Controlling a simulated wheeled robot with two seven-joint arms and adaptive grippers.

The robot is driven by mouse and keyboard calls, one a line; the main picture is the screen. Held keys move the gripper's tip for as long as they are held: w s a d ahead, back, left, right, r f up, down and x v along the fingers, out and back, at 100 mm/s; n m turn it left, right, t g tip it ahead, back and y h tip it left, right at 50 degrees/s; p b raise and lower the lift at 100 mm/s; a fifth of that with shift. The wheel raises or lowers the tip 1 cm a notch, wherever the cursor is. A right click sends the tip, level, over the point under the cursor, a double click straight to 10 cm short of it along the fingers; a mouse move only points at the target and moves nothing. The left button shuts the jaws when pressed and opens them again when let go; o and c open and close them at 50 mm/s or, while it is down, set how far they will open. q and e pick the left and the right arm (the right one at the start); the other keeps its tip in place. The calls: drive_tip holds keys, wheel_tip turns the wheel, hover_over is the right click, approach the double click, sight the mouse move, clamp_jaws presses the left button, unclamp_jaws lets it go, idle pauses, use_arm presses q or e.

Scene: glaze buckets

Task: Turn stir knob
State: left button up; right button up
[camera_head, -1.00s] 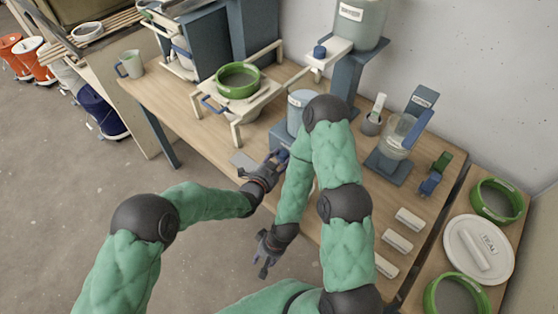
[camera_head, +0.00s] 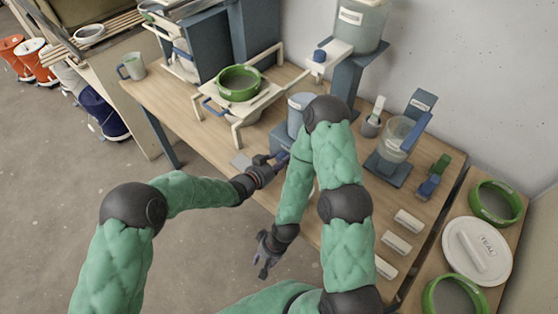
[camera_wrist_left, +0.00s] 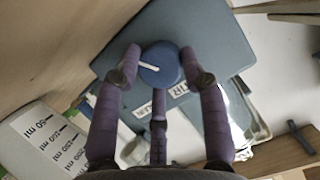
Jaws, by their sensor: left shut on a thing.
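The stir knob (camera_wrist_left: 160,62) is blue with a white pointer line, on the face of a blue-grey box with a partly covered label (camera_wrist_left: 178,90). In the left wrist view the pointer slants toward the upper left. My left gripper (camera_head: 277,160) is at the stirrer unit at the table's front edge. Its fingers (camera_wrist_left: 161,75) sit around the knob and are shut on it. In the head view the knob is hidden by the gripper. The unit carries a grey bucket (camera_head: 301,103), partly behind my right arm. My right gripper (camera_head: 265,254) hangs empty before the table, fingers apart.
The wooden table (camera_head: 190,118) holds a stand with a green sieve (camera_head: 239,82) left of the stirrer. A clear jug on a scale (camera_head: 395,140) and white blocks (camera_head: 408,220) are to the right. A graduated measuring strip (camera_wrist_left: 45,140) shows at lower left in the wrist view.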

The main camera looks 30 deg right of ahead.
use_arm(q)
drive_tip(key=shift+w+a+f+n, duration=0.15)
drive_tip(key=shift+w+a+n, duration=0.05)
drive_tip(key=shift+n, duration=0.1)
drive_tip(key=o, duration=0.9)
drive_tip(key=shift+o, duration=1)
drive_tip(key=shift+w+f, duration=0.1)
drive_tip(key=shift+w, duration=0.05)
drive_tip(key=shift+s, duration=0.2)
drive_tip(key=v, duration=1.2)
drive_tip(key=shift+w, duration=0.2)
